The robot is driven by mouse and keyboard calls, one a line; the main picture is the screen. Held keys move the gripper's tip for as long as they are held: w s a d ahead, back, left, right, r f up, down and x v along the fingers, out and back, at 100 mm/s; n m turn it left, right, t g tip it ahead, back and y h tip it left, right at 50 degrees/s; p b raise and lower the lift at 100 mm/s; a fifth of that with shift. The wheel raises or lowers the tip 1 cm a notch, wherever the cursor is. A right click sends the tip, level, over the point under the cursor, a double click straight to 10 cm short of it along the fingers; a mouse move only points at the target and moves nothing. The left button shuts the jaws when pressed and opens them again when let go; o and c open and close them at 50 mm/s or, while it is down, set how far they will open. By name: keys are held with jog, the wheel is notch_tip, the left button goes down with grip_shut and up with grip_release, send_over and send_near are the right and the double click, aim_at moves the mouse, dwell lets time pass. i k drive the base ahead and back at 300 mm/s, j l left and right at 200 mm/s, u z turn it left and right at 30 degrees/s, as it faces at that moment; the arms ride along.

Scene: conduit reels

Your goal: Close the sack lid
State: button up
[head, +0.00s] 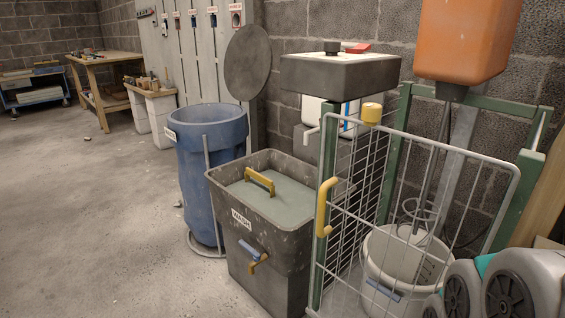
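A round dark grey lid (248,62) stands raised, nearly upright, behind the blue sack (207,165) in the head view. The sack is held open in a grey wire stand (210,190) with a ring base on the floor. The hinge is not clearly visible. My gripper is not in view.
A grey tub marked WASH (270,240) stands close to the sack's right. A dark box-like top (338,75) overhangs behind the tub. A wire mesh gate (405,215) and a white bucket (405,262) are on the right. The floor (90,220) left of the sack is open.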

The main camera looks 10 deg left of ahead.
aim_at(248, 58)
jog(key=u, duration=1.05)
jog(key=i+j+u, duration=0.1)
jog(key=i+j, duration=0.3)
jog(key=i+j+u, duration=0.1)
jog(key=i+j, duration=0.3)
jog(key=j, duration=0.2)
jog(key=i+j+u, duration=0.25)
jog(key=i, duration=0.8)
jog(key=i+j+u, duration=0.25)
jog(key=i, duration=0.8)
jog(key=l, duration=0.1)
